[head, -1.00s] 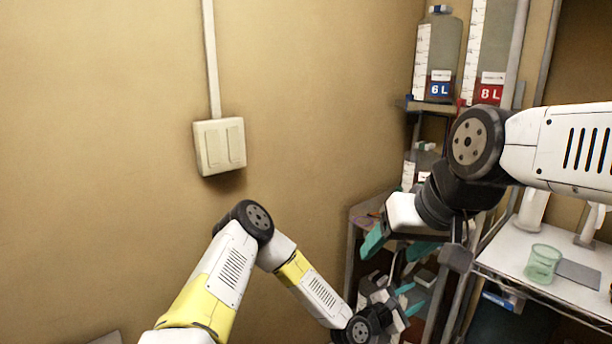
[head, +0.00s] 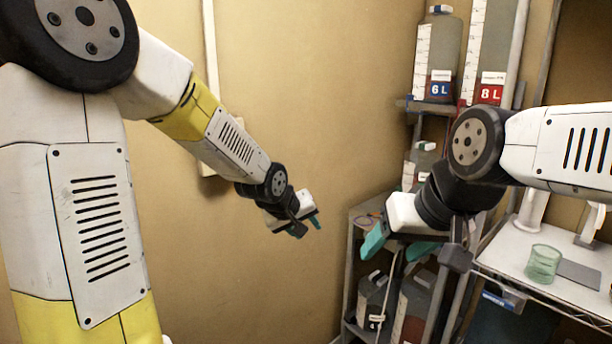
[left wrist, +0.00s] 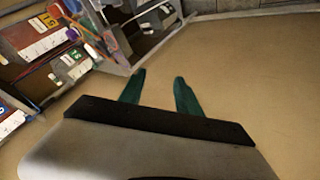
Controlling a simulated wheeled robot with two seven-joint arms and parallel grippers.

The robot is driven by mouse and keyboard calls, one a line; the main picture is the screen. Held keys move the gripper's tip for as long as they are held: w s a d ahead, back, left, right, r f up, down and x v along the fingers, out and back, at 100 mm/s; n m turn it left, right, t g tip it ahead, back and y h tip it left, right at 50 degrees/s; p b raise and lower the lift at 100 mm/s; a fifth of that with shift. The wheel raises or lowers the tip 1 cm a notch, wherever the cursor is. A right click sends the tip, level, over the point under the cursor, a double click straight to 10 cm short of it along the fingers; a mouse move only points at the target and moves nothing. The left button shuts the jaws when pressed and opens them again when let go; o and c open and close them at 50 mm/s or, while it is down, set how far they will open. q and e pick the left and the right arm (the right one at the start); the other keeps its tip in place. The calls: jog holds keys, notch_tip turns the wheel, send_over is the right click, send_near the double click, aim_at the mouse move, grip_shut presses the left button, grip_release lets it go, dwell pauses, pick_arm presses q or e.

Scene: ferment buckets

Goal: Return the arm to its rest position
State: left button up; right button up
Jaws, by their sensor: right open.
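My left arm is raised at the left of the head view, with its white and yellow links bent. My left gripper (head: 307,227) hangs in front of the tan wall, left of the shelf rack. In the left wrist view its two teal fingers (left wrist: 157,82) stand apart with nothing between them. My right gripper (head: 398,244) is in front of the shelf rack, with its teal fingers apart and empty.
A metal rack (head: 362,212) holds dark jugs (head: 374,297) low down and bottles labelled 6 L (head: 440,60) and 8 L (head: 491,50) above. A green beaker (head: 543,263) stands on a white shelf (head: 510,247) at right. The wall area around my left gripper is clear.

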pick_arm(q)
jog(key=s+a+r+m, duration=0.1)
jog(key=s+a+r, duration=0.2)
jog(key=s, duration=0.4)
jog(key=s+a+r+m+y, duration=0.1)
jog(key=s+a+r, duration=0.2)
jog(key=s+a, duration=0.3)
jog(key=s+a+r+m+g, duration=0.1)
jog(key=s+a+r, duration=0.2)
jog(key=s, duration=0.7)
jog(key=shift+s+a+r+y, duration=0.15)
jog(key=shift+a+r+y, duration=0.25)
jog(key=shift+a, duration=0.6)
